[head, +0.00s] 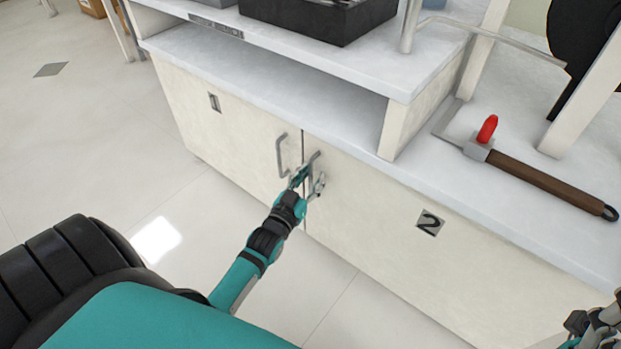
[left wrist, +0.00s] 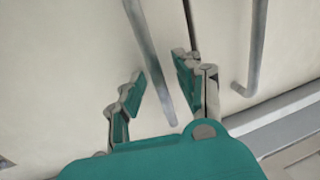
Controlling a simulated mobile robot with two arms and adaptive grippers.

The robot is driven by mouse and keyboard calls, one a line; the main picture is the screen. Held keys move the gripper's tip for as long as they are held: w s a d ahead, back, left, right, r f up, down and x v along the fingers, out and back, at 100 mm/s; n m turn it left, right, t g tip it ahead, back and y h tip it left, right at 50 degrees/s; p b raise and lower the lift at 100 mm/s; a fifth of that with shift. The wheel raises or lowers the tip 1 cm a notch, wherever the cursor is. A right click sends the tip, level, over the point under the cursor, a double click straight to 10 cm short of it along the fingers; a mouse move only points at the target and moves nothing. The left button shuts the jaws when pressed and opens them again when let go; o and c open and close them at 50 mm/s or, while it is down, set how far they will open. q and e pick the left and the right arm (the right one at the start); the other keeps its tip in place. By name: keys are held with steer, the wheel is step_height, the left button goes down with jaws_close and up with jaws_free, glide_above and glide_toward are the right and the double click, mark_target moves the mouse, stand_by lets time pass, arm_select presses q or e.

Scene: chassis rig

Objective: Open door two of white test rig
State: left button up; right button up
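The white test rig (head: 350,90) has two cream doors side by side. Door two (head: 400,260), the right one, bears a "2" plate (head: 430,223). Its metal bar handle (head: 313,157) stands by the seam, partly hidden by my left gripper (head: 306,180). In the left wrist view a bar handle (left wrist: 147,50) runs between the two fingers of my left gripper (left wrist: 158,85), which stand apart with gaps beside the bar. The other door's handle (left wrist: 256,50) is across the seam. Both doors look shut. My right gripper (head: 598,325) is partly cut off at the lower right; its fingers are unclear.
Door one (head: 235,120) has its own handle (head: 281,156) close to the left gripper. On the worktop lies a tool with a brown handle (head: 540,180) and a red part (head: 487,129). A black box (head: 320,18) stands on the upper shelf. The floor (head: 100,150) before the doors is clear.

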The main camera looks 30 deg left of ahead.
arm_select(q)
jaws_close()
stand_by(0.4)
